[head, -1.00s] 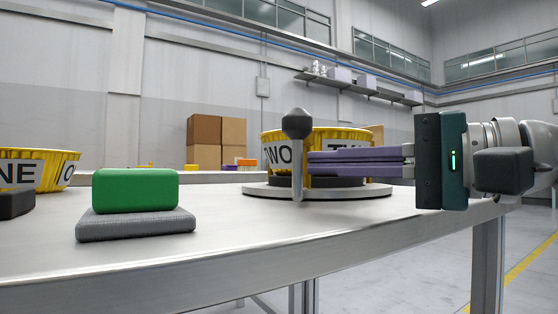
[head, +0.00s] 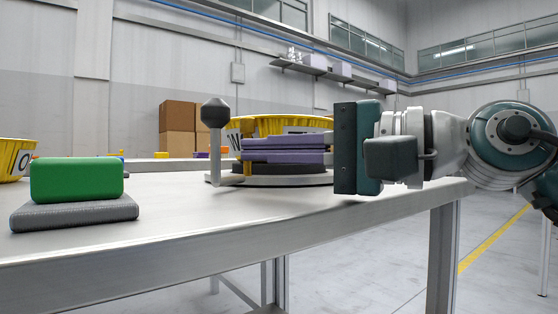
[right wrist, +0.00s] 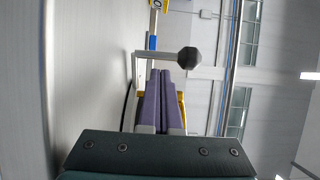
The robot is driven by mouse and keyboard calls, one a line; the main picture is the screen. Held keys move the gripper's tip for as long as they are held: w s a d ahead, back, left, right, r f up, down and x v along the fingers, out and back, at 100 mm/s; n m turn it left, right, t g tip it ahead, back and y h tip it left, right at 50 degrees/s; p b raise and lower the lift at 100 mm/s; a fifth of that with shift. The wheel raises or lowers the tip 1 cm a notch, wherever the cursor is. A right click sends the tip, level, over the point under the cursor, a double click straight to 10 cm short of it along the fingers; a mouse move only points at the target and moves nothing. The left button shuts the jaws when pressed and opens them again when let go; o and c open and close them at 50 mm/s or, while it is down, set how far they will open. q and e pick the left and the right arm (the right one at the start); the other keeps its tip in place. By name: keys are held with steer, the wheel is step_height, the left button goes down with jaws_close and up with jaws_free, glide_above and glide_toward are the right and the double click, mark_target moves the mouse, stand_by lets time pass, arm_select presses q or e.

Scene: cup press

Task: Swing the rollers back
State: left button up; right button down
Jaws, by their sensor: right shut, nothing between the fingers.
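A grey upright post with a dark knob (head: 215,113) stands at the left end of a round grey plate (head: 300,181). A yellow ribbed cup (head: 285,122) with a black-and-white label stands on a dark base on that plate. I cannot make out the rollers. My right gripper (head: 243,150) is shut and empty. Its purple fingers reach in from the right, in front of the cup, with their tips just right of the post. The right wrist view shows the knob (right wrist: 189,59) beyond the fingertips (right wrist: 160,72). My left gripper is out of view.
A green block (head: 77,180) sits on a grey pad (head: 75,212) at the table's front left. Another yellow cup (head: 14,158) is cut off at the left edge. Bare metal tabletop (head: 180,215) lies between pad and plate. Cardboard boxes (head: 178,128) stand behind.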

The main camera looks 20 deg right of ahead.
steer(key=p+v, duration=0.1)
steer(key=v, duration=0.4)
steer(key=shift+w+d, duration=0.15)
steer(key=shift+w, duration=0.05)
steer(key=s, duration=0.1)
steer(key=s+d, duration=0.1)
steer(key=s, duration=0.1)
steer(key=shift+s+f, duration=0.2)
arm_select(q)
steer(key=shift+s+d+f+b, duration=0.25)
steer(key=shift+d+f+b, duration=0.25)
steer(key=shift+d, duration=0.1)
arm_select(e)
steer(key=shift+s+d+r, duration=0.1)
steer(key=shift+s+d, duration=0.3)
steer(key=shift+s, duration=0.2)
steer(key=shift+s+d+r, duration=0.1)
steer(key=shift+s+d, duration=0.35)
steer(key=shift+s, duration=0.2)
